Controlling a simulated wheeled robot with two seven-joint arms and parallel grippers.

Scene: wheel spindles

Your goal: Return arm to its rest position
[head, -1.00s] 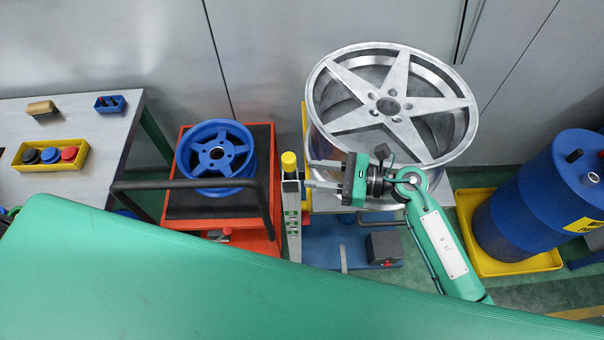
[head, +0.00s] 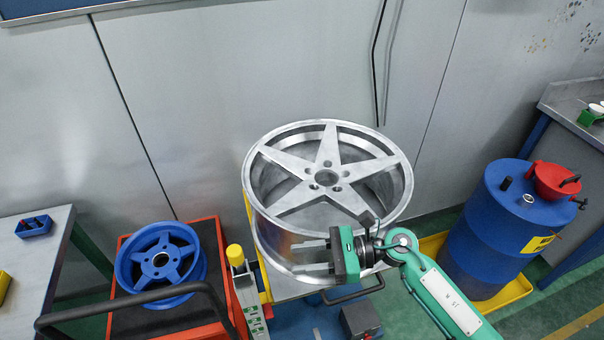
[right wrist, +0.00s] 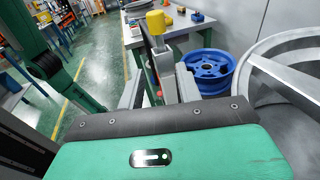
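My right gripper (head: 318,256) is open and empty in the head view. Its two fingers point left, in front of the lower side of the large silver five-spoke wheel (head: 327,178). I cannot tell whether they touch the wheel. In the right wrist view the fingers (right wrist: 158,92) stand apart with nothing held between them. The silver wheel also shows at the right of that view (right wrist: 285,75). My right arm comes in from the lower right. My left gripper is not in view.
A blue wheel (head: 161,262) lies on a red cart (head: 207,240) at left. A yellow-capped post (head: 235,254) stands left of my gripper. A blue drum (head: 505,235) with a red funnel (head: 556,180) stands in a yellow tray (head: 515,290) at right. A workbench (head: 45,255) is far left.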

